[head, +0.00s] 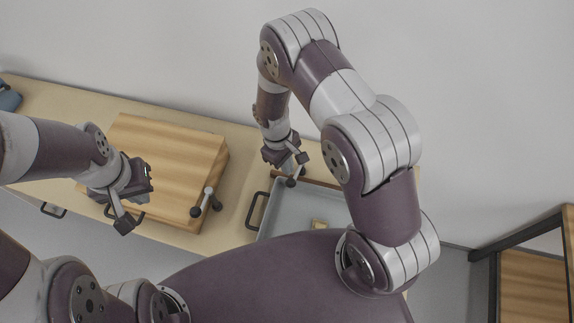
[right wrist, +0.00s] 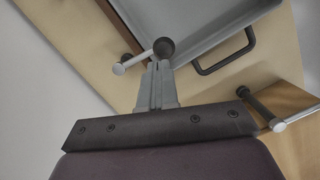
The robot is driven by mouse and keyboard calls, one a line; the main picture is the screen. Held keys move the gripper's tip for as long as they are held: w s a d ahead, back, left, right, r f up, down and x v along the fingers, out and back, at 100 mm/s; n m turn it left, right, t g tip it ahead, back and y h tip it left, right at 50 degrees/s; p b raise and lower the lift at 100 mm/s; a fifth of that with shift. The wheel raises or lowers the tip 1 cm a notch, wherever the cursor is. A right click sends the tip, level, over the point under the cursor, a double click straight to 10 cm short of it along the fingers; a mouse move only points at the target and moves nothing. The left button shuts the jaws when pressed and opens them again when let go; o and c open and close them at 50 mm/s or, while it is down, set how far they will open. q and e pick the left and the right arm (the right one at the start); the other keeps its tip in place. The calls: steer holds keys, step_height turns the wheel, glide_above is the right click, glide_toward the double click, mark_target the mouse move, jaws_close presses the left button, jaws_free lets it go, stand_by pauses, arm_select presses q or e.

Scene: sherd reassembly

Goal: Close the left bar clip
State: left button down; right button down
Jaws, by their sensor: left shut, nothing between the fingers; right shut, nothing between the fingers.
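One bar clip (head: 206,200), a light post with dark round knobs, stands at the right edge of the wooden board in the head view; it also shows at the right of the right wrist view (right wrist: 270,118). Another bar clip, with a dark knob (right wrist: 163,48) and pale rod, is at the right gripper's fingertips; whether they touch is unclear. I cannot tell which is the left clip, nor whether either is closed. My right gripper (right wrist: 157,68) is shut and empty. My left gripper (head: 141,188) is shut and empty above the board, its fingertips mostly hidden.
The wooden board (head: 165,140) lies on the pale table (head: 235,190). A blue-grey object (head: 9,97) is at the far left.

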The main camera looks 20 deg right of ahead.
steer(key=d+p+v, duration=0.1)
steer(key=p+v, duration=0.3)
steer(key=v, duration=0.3)
steer(key=shift+a, duration=0.45)
steer(key=shift+w+r, duration=0.1)
steer(key=s+d+r+m+t+b, duration=0.1)
steer(key=s+d+r+m+b, duration=0.1)
steer(key=s+r+m+b, duration=0.1)
steer(key=s+d+r+m+t+y+b, duration=0.1)
steer(key=s+d+r+m+t+b, duration=0.1)
steer(key=s+r+b, duration=0.3)
step_height(320, 180, up, 3)
steer(key=shift+s+d+f+m+b, duration=0.1)
steer(key=shift+s+d+m+b, duration=0.2)
steer(key=shift+s+d+m, duration=0.35)
steer(key=shift+w+a, duration=0.15)
steer(key=shift+w, duration=0.05)
